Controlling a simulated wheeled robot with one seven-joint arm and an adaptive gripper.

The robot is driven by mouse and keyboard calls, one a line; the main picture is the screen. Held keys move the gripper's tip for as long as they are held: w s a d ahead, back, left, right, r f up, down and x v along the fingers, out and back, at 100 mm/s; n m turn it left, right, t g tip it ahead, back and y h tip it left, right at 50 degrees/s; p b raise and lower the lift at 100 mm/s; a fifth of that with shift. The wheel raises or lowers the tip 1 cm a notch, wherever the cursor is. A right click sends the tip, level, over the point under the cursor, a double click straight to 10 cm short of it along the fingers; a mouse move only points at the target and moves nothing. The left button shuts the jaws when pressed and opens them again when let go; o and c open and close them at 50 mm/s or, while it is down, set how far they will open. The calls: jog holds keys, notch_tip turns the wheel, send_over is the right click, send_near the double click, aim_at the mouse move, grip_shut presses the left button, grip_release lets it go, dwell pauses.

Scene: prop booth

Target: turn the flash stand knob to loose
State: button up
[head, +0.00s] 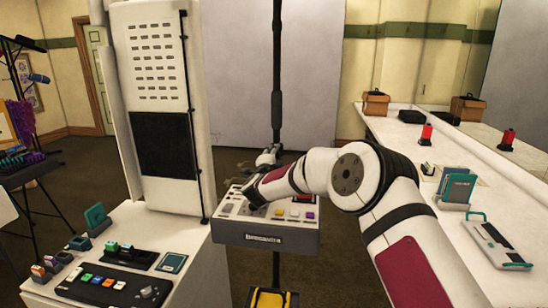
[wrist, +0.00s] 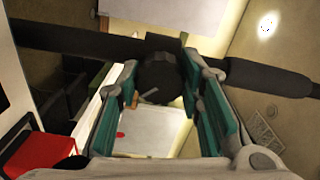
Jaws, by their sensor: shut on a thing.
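The flash stand is a thin black pole (head: 277,60) that rises in front of the grey panel in the head view. In the wrist view the pole (wrist: 275,80) runs across the picture. Its dark round knob (wrist: 160,80) sits between the two teal-padded fingers of my gripper (wrist: 160,72), which is shut on it. In the head view my gripper (head: 267,157) is small and beside the pole, partly behind my arm. The knob cannot be made out there, and its setting cannot be read in either view.
A grey control box (head: 265,240) with coloured buttons lies below my arm. A tall white cabinet (head: 160,70) stands to the left, behind a counter with a black button panel (head: 112,287). A long white counter (head: 440,160) with a mirror runs along the right.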

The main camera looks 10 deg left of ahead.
jog(key=o, duration=1.2)
jog(key=shift+c, duration=0.2)
jog(key=shift+s, duration=0.1)
jog(key=s, duration=1.1)
jog(key=shift+s+a, duration=0.2)
jog(key=shift+s, duration=0.2)
